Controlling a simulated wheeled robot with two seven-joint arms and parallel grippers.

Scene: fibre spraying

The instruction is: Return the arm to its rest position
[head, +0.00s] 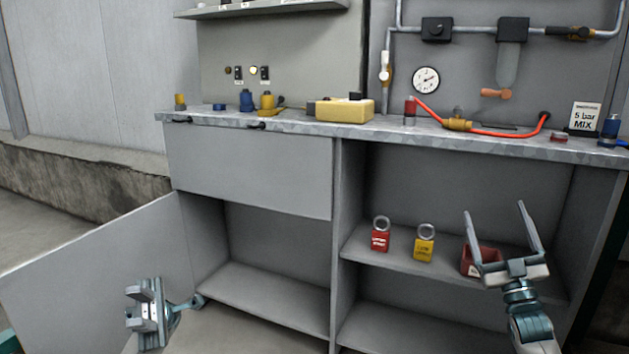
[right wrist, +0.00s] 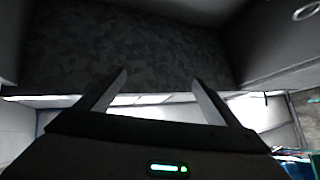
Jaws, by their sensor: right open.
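My right gripper (head: 502,238) is open and empty, its two fingers spread and pointing up in front of the right shelf compartment of the grey cabinet (head: 250,172). It also shows in the right wrist view (right wrist: 158,88), with nothing between the fingers and a dark speckled surface beyond them. My left gripper (head: 143,290) is at the lower left, in front of the lower left compartment near the open cabinet door (head: 95,275). Its finger gap is hard to judge from this angle. I see nothing clearly held in it.
A red padlock (head: 380,239), a yellow padlock (head: 424,248) and a red container (head: 476,260), partly behind my right gripper, stand on the middle shelf. The worktop (head: 390,128) above carries a yellow box (head: 345,110), a red hose (head: 500,134) and small fittings. The lower left compartment looks empty.

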